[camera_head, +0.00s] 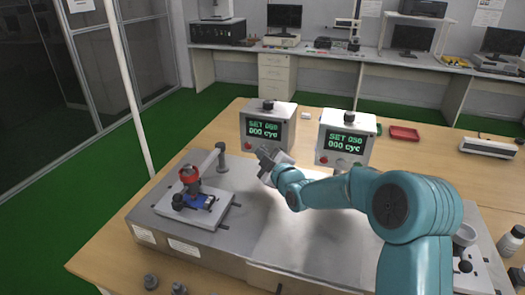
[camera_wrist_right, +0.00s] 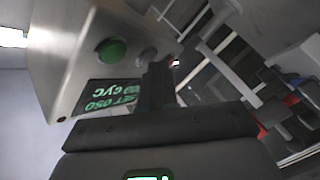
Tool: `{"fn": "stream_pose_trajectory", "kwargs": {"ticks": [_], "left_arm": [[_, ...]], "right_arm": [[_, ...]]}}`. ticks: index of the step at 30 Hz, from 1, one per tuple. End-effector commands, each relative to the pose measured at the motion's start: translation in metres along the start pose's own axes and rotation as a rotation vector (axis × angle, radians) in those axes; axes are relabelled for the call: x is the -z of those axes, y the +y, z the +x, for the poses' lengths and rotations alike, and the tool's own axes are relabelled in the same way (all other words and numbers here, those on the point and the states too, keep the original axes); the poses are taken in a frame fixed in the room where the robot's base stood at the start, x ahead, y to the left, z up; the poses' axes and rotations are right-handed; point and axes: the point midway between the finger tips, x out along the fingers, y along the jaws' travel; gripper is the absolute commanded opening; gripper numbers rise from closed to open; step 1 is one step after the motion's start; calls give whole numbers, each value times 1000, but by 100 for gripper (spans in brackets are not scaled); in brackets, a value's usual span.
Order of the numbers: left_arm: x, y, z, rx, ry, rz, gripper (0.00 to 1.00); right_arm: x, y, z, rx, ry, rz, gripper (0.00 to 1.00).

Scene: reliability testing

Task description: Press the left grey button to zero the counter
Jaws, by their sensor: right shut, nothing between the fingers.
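Two grey counter boxes stand on the table. The right counter box (camera_head: 346,142) reads SET 050, 000 cyc. My right gripper (camera_head: 264,157) is shut and empty, just in front of the left box's lower edge. My left gripper is out of view.
A test rig with a red ring (camera_head: 189,174) stands on a grey plate at the left, beside a short grey post (camera_head: 221,157). A red tray (camera_head: 404,133) lies right of the boxes. My right arm covers the right middle of the bench.

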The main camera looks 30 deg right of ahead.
Motion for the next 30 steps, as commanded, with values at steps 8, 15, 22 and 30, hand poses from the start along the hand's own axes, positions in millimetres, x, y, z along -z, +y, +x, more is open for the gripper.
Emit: {"fn": "stream_pose_trajectory", "kwargs": {"ticks": [8,15,22,30], "left_arm": [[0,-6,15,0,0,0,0],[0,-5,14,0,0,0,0],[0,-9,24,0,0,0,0],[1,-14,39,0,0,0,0]], "right_arm": [[5,-8,-9,-1,1,0,0],[7,-8,-10,0,0,0,0],[11,-15,-17,0,3,-1,0],[25,-28,-36,-1,3,0,0]]}}
